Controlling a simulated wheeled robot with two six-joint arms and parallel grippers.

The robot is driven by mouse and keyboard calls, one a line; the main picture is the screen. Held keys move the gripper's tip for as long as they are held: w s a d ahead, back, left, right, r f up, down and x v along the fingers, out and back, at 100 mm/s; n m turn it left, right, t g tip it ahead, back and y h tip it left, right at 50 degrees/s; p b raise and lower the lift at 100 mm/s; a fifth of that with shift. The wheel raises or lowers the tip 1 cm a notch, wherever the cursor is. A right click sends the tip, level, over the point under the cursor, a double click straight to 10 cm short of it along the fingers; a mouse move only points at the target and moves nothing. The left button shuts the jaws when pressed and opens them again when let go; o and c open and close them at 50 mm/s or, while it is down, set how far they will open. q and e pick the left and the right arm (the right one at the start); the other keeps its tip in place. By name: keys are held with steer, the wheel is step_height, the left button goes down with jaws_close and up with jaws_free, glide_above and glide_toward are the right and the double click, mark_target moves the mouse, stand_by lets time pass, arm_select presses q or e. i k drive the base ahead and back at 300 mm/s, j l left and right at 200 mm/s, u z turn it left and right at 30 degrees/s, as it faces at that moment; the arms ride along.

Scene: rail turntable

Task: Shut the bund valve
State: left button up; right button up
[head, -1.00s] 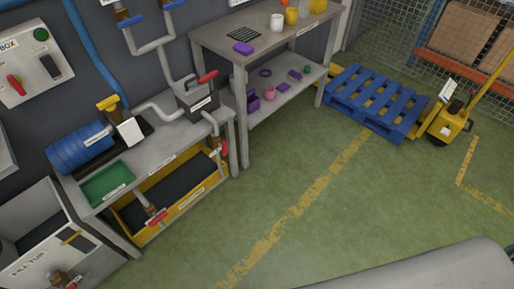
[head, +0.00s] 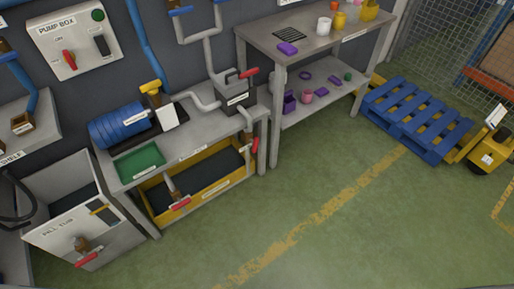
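A yellow bund tray (head: 213,193) with a dark inside sits under the pump bench at the left. A valve with a red lever (head: 181,203) is on a short brown and grey pipe at the tray's front. Its lever lies roughly along the tray's front, across the pipe; I cannot tell from this whether it is open or shut. The tray's small label is too small to read. Neither of my grippers shows in the head view.
The bench carries a blue motor (head: 119,129), a green tray (head: 139,162) and a grey tank (head: 236,91) with a red lever. Another red-levered valve (head: 255,145) hangs at its right. The fill tub (head: 62,226) has its own red-levered valve (head: 87,260). Green floor (head: 345,235) in front is clear.

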mark_target(255, 142)
steer(key=i+l+z, duration=0.2)
steer(key=l, duration=0.35)
steer(key=i+l+z, duration=0.25)
steer(key=i+l, duration=0.2)
steer(key=l, duration=0.05)
